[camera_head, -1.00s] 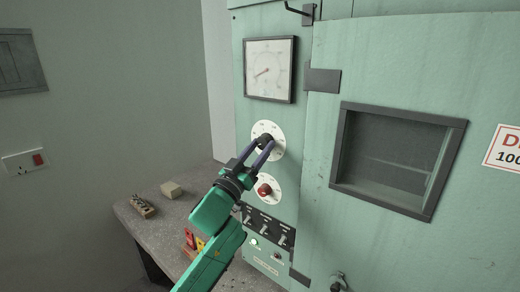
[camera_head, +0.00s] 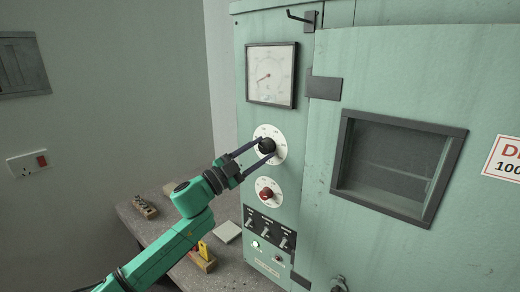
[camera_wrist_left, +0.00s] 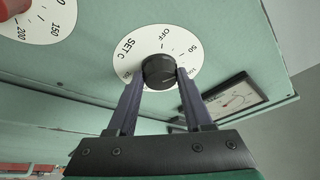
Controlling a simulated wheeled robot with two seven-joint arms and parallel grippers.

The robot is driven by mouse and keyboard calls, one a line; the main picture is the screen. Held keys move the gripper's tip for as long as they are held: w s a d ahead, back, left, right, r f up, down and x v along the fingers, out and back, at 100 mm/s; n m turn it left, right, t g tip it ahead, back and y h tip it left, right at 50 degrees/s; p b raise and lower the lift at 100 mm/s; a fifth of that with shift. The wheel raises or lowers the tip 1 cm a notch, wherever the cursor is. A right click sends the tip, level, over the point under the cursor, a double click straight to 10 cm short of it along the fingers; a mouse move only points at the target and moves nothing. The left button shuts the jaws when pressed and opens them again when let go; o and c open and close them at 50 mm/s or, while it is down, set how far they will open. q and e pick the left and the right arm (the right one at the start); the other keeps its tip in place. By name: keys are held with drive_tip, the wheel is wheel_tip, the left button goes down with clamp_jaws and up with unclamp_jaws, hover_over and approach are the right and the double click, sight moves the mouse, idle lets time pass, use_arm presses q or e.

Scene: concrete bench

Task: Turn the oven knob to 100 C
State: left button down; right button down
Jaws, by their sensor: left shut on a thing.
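The black oven knob (camera_head: 268,145) sits on a white round dial (camera_head: 261,131) on the green oven's front panel. It also shows in the left wrist view (camera_wrist_left: 159,71), where the dial (camera_wrist_left: 128,58) reads SET C, OFF, 50 and 100. My left gripper (camera_head: 264,148) is shut on the black knob, one finger on each side. I cannot clearly make out where the knob's pointer stands. My right gripper is not in view.
A red knob (camera_head: 266,194) on a second dial is below, above a switch row (camera_head: 268,230). A square gauge (camera_head: 271,73) is above. The oven door with its window (camera_head: 395,160) is at right. Small items, including a wooden block (camera_head: 144,207), lie on the bench.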

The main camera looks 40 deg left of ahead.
use_arm(q)
drive_tip(key=m+p, duration=0.1)
drive_tip(key=m, duration=0.1)
drive_tip(key=m+g+h, duration=0.1)
drive_tip(key=m+g+p, duration=0.1)
drive_tip(key=m, duration=0.1)
drive_tip(key=shift+a+r+m+p, duration=0.15)
drive_tip(key=shift+r+m+p, duration=0.15)
drive_tip(key=m+g+h+p, duration=0.1)
drive_tip(key=m+p, duration=0.1)
drive_tip(key=m, duration=0.1)
drive_tip(key=shift+m, duration=0.3)
drive_tip(key=shift+m+g, duration=0.3)
drive_tip(key=shift+f, duration=0.1)
drive_tip(key=shift+c, duration=1.5)
unclamp_jaws()
